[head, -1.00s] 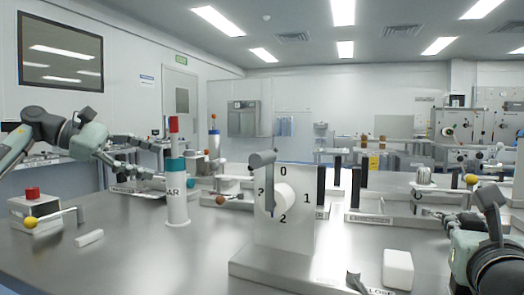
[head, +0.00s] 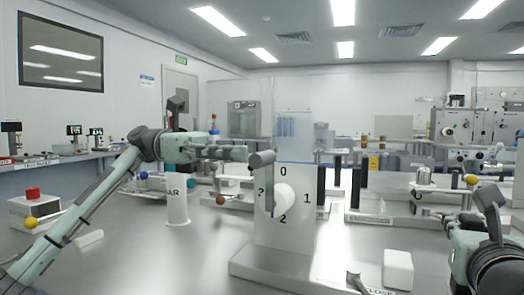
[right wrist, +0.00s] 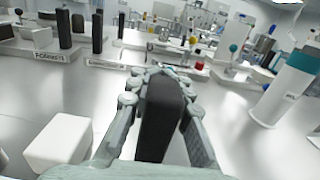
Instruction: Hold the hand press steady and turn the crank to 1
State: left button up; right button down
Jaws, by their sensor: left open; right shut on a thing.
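The upright white plate (head: 301,225) marked 0, 1, 2 and ? stands on a grey base at the centre of the head view. The crank has a pale hub (head: 285,197) and a grey arm rising to a cylindrical grip (head: 262,159), up and left of the hub, near the 0. My left gripper (head: 238,153) is open just left of that grip; contact cannot be told. My right gripper (head: 432,214) is at the right, away from the plate. In the right wrist view its fingers (right wrist: 160,90) are shut on a dark rounded piece (right wrist: 160,120); I cannot tell what it belongs to.
A white block (head: 398,270) and a small lever (head: 354,281) are in front on the right. A box with a red button (head: 33,195) is at the left. Black posts (head: 356,187) stand behind the plate.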

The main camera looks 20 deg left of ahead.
pick_arm(q)
jog(key=shift+s+d, duration=0.1)
jog(key=shift+d, duration=1.2)
jog(key=shift+c, duration=0.6)
grip_shut()
